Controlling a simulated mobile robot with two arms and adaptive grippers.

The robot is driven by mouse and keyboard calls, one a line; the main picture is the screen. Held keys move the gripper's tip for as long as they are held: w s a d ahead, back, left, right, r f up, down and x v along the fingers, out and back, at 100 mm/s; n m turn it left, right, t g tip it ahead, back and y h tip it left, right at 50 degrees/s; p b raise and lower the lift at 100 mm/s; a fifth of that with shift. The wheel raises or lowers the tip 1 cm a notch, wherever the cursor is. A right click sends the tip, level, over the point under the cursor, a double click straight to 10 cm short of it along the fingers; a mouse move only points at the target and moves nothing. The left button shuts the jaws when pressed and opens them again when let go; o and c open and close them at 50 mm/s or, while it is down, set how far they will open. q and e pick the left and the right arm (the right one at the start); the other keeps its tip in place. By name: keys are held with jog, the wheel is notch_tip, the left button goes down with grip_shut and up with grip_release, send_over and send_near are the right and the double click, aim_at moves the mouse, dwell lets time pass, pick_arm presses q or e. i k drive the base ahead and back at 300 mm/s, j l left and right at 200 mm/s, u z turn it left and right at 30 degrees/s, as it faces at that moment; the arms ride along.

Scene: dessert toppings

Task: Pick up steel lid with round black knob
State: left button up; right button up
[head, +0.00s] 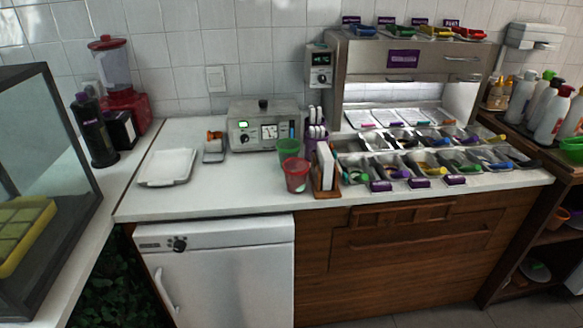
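A round black knob (262,103) stands on top of a steel countertop machine (243,137) at the back of the white counter. The steel surface under the knob looks like a lid resting flat on the machine, but its edge is too small to make out clearly. The machine's front has a dial, a small display and another control. Neither of my grippers is in the head view.
A white tray (167,167) lies on the left of the counter (225,190). A toppings station with steel bins (352,162) fills the right. The front middle counter is clear.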

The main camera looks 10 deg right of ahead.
aim_at(282, 107)
jog(key=i+l, duration=0.6)
jog(key=i, duration=0.25)
